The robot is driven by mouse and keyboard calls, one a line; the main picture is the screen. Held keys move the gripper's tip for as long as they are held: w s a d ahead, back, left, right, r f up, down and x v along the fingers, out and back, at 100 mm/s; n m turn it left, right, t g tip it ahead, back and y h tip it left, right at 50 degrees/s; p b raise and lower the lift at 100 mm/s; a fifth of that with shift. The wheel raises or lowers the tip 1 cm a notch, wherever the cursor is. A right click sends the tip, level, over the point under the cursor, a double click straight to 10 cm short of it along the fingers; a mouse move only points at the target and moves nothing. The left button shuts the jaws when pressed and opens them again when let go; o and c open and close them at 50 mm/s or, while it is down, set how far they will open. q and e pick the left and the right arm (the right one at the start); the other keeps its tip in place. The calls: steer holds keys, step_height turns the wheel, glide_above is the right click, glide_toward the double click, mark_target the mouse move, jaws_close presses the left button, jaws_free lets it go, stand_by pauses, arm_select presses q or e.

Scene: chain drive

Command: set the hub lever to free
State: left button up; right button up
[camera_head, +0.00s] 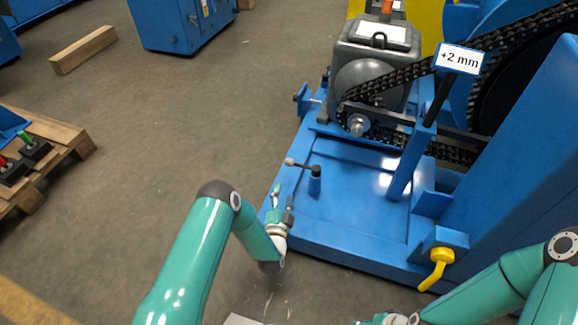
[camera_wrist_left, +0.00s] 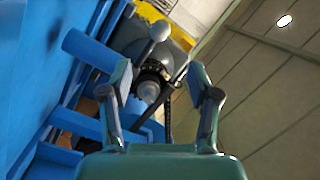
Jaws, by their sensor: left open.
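A short lever (camera_head: 302,165) with a grey ball knob sits on a blue post on the blue machine base, and it looks like the hub lever. Its knob points left, toward the motor side's outer edge. In the left wrist view the ball knob (camera_wrist_left: 160,30) shows beyond the fingertips, near the middle. My left gripper (camera_head: 282,200) is open and empty, in front of the lever and apart from it, at the base's left edge. It also shows in the left wrist view (camera_wrist_left: 160,82). My right gripper is mostly cut off at the bottom edge. No lever marking is readable.
A grey motor (camera_head: 375,65) with a chain (camera_head: 400,78) stands behind the lever. A "+2 mm" sign (camera_head: 461,59) stands on a post. A yellow handle (camera_head: 437,268) sticks out at the front right. A pallet (camera_head: 50,145) lies at left; the floor between is clear.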

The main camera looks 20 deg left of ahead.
mark_target(289, 166)
arm_select(q)
steer(key=w+b, duration=0.1)
steer(key=w, duration=0.3)
steer(key=w+a+b, duration=0.1)
steer(key=w+b, duration=0.1)
steer(key=w, duration=0.2)
steer(key=w+a+b, duration=0.1)
steer(key=w+b, duration=0.1)
steer(key=w, duration=0.3)
steer(key=shift+f, duration=0.15)
steer(key=shift+w+a+b, duration=0.1)
steer(key=shift+w+b, duration=0.25)
steer(key=shift+w, duration=0.2)
jaws_close()
